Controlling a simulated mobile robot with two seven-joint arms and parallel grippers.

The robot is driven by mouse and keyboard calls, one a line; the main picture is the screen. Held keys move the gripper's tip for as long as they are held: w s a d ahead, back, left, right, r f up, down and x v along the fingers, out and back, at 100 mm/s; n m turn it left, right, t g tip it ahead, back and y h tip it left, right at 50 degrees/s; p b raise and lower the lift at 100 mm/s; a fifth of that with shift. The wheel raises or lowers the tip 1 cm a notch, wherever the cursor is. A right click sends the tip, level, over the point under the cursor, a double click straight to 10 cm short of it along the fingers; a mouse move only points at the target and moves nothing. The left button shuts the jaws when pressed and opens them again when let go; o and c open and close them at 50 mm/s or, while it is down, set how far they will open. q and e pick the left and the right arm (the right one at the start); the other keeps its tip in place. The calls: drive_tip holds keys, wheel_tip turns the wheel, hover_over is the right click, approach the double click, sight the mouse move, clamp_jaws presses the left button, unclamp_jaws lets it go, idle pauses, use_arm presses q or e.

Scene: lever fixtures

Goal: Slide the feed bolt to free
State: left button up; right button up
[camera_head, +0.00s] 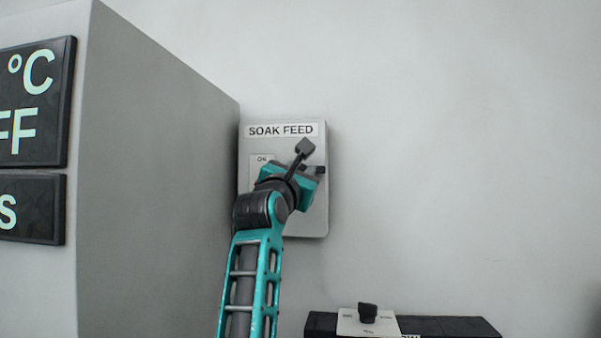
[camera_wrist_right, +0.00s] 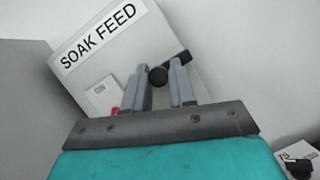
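The feed fixture is a pale panel labelled SOAK FEED (camera_head: 284,131), mounted on the wall. My right gripper (camera_head: 303,175) is in front of its middle and hides much of it. My left gripper is out of view.
A grey cabinet side (camera_head: 160,160) stands close on the panel's left. A black box with a pale plate and a dark knob (camera_head: 367,313) is below right. Dark signs (camera_head: 35,100) are at the far left. The wall right of the panel is clear.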

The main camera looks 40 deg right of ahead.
drive_tip(key=o, duration=0.3)
drive_tip(key=shift+s+d, duration=0.15)
drive_tip(key=shift+s, duration=0.05)
drive_tip(key=shift+o, duration=0.5)
drive_tip(key=shift+w, duration=0.1)
drive_tip(key=b+v, duration=0.3)
drive_tip(key=v, duration=1)
drive_tip(key=shift+w+r, duration=0.1)
